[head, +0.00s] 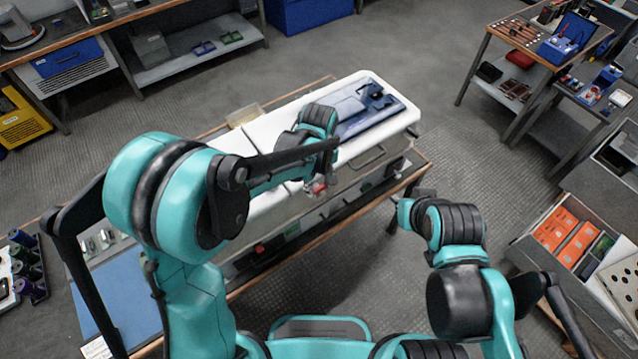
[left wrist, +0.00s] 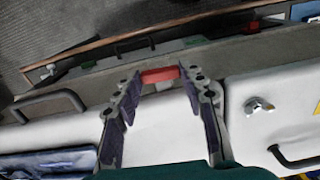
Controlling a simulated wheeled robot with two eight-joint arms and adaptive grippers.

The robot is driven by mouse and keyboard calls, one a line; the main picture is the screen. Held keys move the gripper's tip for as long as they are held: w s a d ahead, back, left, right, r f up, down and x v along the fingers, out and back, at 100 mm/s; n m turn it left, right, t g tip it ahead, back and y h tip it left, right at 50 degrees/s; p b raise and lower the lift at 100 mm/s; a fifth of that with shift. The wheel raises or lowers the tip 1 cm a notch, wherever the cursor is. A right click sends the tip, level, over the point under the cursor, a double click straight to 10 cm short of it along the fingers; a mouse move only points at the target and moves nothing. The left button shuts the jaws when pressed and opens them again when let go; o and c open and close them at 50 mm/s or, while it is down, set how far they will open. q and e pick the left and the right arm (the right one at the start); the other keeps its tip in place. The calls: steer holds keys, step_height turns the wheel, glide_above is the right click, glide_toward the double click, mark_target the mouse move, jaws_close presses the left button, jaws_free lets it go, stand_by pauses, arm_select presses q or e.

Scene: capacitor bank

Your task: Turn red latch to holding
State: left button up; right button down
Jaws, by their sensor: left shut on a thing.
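The red latch (left wrist: 160,75) is a short red bar at the front edge of the white capacitor unit (left wrist: 265,125). In the left wrist view it lies between the fingertips of my left gripper (left wrist: 158,84), which is shut on it. In the head view the red latch (head: 319,187) is a small patch at the unit's front side, just below my left gripper (head: 316,181). My left wrist and arm hide part of the unit. My right arm is away to the right, and its fingers do not show.
Dark handles, one in the head view (head: 369,158), stand out nearby. A wooden edge (head: 355,217) runs along the front. Carts and an open drawer (head: 565,262) stand at right, with free floor (head: 440,150) between.

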arm_select(q)
steer(key=shift+f+m+b, duration=0.1)
steer(key=shift+m+b, duration=0.25)
steer(key=shift+m, duration=1.75)
steer(key=o, duration=1.2)
steer(key=shift+c, duration=0.2)
